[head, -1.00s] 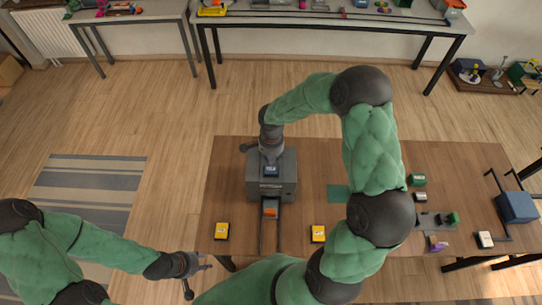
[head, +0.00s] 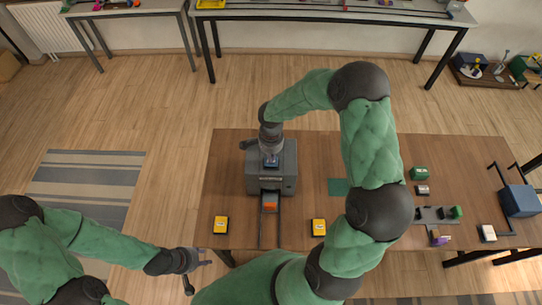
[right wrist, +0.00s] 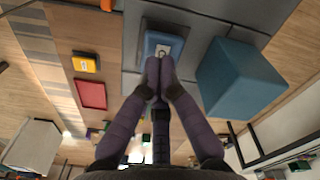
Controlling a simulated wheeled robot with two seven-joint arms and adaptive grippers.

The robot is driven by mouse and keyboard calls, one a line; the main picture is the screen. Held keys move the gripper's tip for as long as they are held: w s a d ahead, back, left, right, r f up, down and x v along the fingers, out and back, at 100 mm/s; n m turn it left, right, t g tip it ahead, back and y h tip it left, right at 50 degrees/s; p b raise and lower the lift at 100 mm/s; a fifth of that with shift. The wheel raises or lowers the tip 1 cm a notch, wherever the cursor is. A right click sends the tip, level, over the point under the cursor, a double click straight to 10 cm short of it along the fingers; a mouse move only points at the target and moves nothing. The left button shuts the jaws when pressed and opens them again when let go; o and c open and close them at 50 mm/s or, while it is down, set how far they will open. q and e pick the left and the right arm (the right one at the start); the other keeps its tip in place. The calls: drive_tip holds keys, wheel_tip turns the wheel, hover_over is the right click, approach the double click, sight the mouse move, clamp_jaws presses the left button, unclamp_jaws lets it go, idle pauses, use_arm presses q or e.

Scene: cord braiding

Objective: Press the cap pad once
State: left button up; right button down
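The cap pad (head: 271,161) is a small blue block on top of the grey machine (head: 289,160) on the brown table. In the right wrist view the pad (right wrist: 151,40) has a pale label with a dark mark. My right gripper (right wrist: 160,62) is shut, with its fingertips together at the near edge of the pad, overlapping it in view. I cannot tell whether they touch it. In the head view the right gripper (head: 271,148) is above the pad and hides part of it. My left gripper (head: 197,275) is open and empty, off the table's left front corner.
An orange block (head: 270,207) is in the rail in front of the machine. Yellow boxes stand left (head: 221,225) and right (head: 319,227) of it.

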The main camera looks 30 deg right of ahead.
drive_tip(key=shift+f, duration=0.15)
drive_tip(key=shift+f+b, duration=0.3)
drive_tip(key=shift+b, duration=0.15)
drive_tip(key=shift+f+b, duration=0.4)
drive_tip(key=shift+b, duration=0.05)
drive_tip(key=shift+r, duration=0.1)
wheel_tip(320, 180, up, 7)
drive_tip(key=p, duration=0.3)
idle(0.5)
